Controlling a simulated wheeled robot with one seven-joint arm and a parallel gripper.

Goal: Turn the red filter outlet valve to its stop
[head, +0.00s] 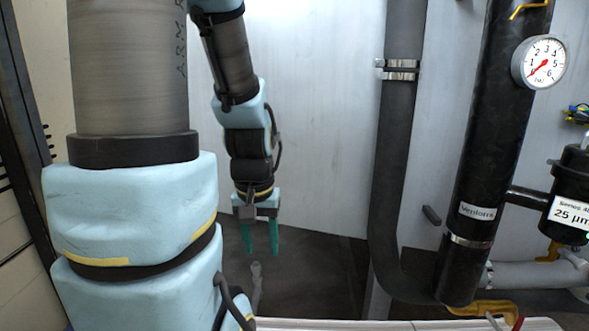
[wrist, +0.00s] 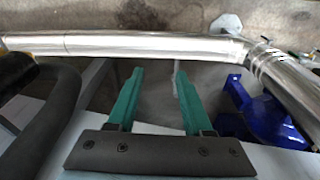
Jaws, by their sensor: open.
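My gripper (head: 261,236) hangs fingers down left of the pipes in the head view, open and empty. Its two green fingers also show apart in the wrist view (wrist: 158,78), with nothing between them. A black filter housing (head: 571,195) with a "25 µm" label stands at the right edge of the head view, well away from my gripper. I cannot make out a red valve handle for certain. A small red piece (head: 518,323) shows at the bottom edge of the head view, too cut off to identify.
A grey lagged pipe (head: 397,150) and a black pipe (head: 490,150) with a pressure gauge (head: 540,62) stand right of my gripper. Yellow handles (head: 485,309) sit low on the right. The wrist view shows a silver pipe (wrist: 130,45) across and a blue part (wrist: 262,115).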

